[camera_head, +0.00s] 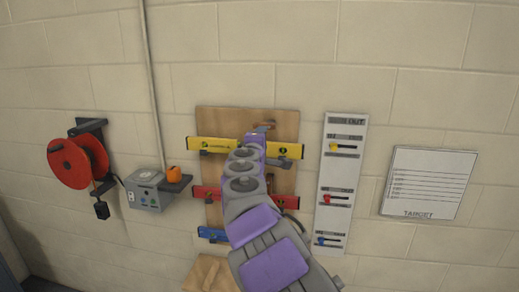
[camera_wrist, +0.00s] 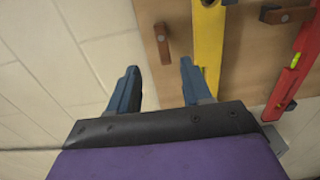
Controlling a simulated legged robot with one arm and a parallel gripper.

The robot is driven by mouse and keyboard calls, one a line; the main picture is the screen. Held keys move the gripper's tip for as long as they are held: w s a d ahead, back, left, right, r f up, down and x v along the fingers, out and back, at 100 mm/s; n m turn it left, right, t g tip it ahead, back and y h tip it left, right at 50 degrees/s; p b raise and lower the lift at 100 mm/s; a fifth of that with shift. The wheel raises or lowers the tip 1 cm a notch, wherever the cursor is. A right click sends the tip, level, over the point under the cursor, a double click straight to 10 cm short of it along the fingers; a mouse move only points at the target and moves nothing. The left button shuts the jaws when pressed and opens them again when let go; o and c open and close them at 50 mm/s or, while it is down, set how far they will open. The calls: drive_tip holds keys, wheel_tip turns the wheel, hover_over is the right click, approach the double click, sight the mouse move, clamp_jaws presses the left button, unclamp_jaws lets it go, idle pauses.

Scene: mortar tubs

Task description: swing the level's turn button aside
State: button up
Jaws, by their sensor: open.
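The yellow level (camera_head: 217,146) lies across the wooden board on the wall; it also shows in the wrist view (camera_wrist: 207,45). A brown turn button (camera_wrist: 162,44) with a round pin is on the board beside the yellow level. Its bar runs roughly along the level, with bare wood between them. My gripper (camera_wrist: 158,68) is open and empty. Its two blue fingers are apart, the right tip near the yellow level and the turn button just beyond the gap. I cannot tell whether a finger touches it. In the head view my arm hides part of the board.
A second turn button (camera_wrist: 287,14) lies crosswise by the red level (camera_wrist: 299,62). A blue level (camera_head: 212,235) hangs lower. A red reel (camera_head: 68,163) and grey box (camera_head: 145,190) are left; a white marker panel (camera_head: 338,185) and paper sheet (camera_head: 428,182) are right.

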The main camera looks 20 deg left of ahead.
drive_tip(key=v, duration=0.4)
drive_tip(key=shift+s+d, duration=0.2)
drive_tip(key=shift+a+f, duration=0.1)
drive_tip(key=shift+a, duration=0.05)
idle(0.3)
